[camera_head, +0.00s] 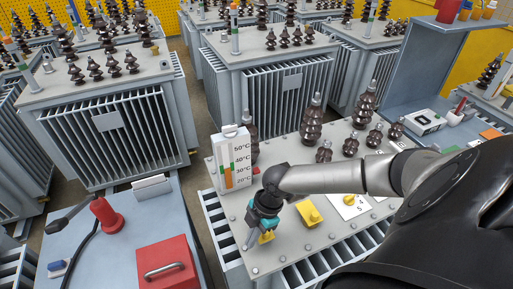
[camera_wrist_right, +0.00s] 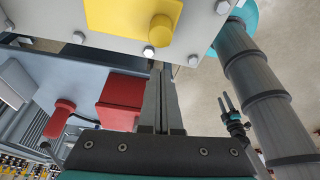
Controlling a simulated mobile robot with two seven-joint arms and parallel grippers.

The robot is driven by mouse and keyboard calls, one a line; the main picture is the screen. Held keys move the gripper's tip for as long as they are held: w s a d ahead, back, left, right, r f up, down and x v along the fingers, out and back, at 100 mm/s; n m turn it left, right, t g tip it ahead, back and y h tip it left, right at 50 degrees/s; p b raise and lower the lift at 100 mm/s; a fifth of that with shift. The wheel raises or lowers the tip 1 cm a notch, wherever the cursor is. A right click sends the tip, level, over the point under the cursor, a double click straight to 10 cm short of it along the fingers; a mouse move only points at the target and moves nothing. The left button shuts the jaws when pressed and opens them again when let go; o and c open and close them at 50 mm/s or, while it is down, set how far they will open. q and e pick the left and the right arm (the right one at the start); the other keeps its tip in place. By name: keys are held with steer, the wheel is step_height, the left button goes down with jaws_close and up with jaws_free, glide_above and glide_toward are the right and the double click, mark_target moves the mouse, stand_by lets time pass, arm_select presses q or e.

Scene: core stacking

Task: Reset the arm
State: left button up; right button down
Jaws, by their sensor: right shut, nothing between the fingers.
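My right arm reaches in from the right over the near transformer's lid (camera_head: 238,215) in the head view. In the right wrist view the gripper's two fingers (camera_wrist_right: 163,85) lie together, shut and empty. A yellow block with a round knob (camera_wrist_right: 133,22) is bolted to a grey surface beyond the fingertips.
A thermometer gauge (camera_head: 234,160) stands on the lid behind the gripper. Brown insulators (camera_head: 311,125) and a yellow block (camera_head: 310,213) are close by. A red toolbox (camera_head: 166,265) and a red cone-like object (camera_head: 106,214) sit on the left bench (camera_head: 120,240).

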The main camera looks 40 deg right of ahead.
arm_select(q)
steer(key=shift+d, duration=0.15)
arm_select(e)
steer(key=v, duration=1)
steer(key=shift+w+a, duration=0.2)
steer(key=shift+w, duration=0.2)
steer(key=shift+a, duration=0.1)
